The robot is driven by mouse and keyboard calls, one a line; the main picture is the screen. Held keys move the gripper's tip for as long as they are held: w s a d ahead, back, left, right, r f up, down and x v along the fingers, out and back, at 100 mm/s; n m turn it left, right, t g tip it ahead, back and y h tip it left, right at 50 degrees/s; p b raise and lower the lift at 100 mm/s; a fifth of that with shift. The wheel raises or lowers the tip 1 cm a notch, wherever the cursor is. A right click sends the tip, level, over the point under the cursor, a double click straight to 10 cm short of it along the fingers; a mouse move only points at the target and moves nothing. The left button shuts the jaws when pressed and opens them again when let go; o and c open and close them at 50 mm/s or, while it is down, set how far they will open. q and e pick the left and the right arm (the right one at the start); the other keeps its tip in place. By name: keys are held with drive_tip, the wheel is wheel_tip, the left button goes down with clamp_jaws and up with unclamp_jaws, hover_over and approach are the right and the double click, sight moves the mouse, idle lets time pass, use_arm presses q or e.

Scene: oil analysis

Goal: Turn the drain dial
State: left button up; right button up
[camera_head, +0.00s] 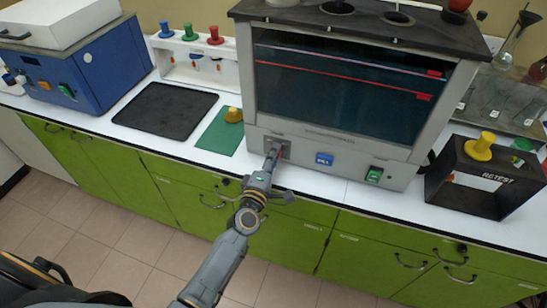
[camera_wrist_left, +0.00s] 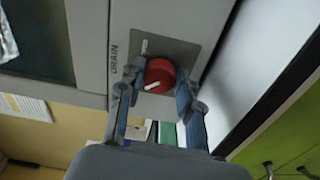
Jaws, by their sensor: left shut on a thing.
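The drain dial is a round red knob with a white pointer line, seen in the left wrist view (camera_wrist_left: 159,76). It sits on a grey plate (camera_wrist_left: 168,48) beside the word DRAIN. In the head view my left gripper (camera_head: 273,152) is at the lower left of the machine front (camera_head: 300,143) and mostly hides the dial. In the left wrist view my left gripper's fingers (camera_wrist_left: 158,92) stand on both sides of the dial and are shut on it. The pointer line is slanted relative to the white mark on the plate. My right gripper is not in view.
A blue button (camera_head: 324,159) and a green switch (camera_head: 374,174) are right of the dial. A green mat (camera_head: 215,137) with a yellow object (camera_head: 233,115) and a black mat (camera_head: 160,112) lie to the left. A black RETEST rack (camera_head: 450,185) stands at right.

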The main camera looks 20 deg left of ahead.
use_arm(q)
drive_tip(key=shift+n, duration=0.5)
drive_tip(key=o, duration=1.2)
drive_tip(key=shift+c, duration=0.2)
drive_tip(key=s, duration=1.2)
drive_tip(key=shift+a, duration=0.2)
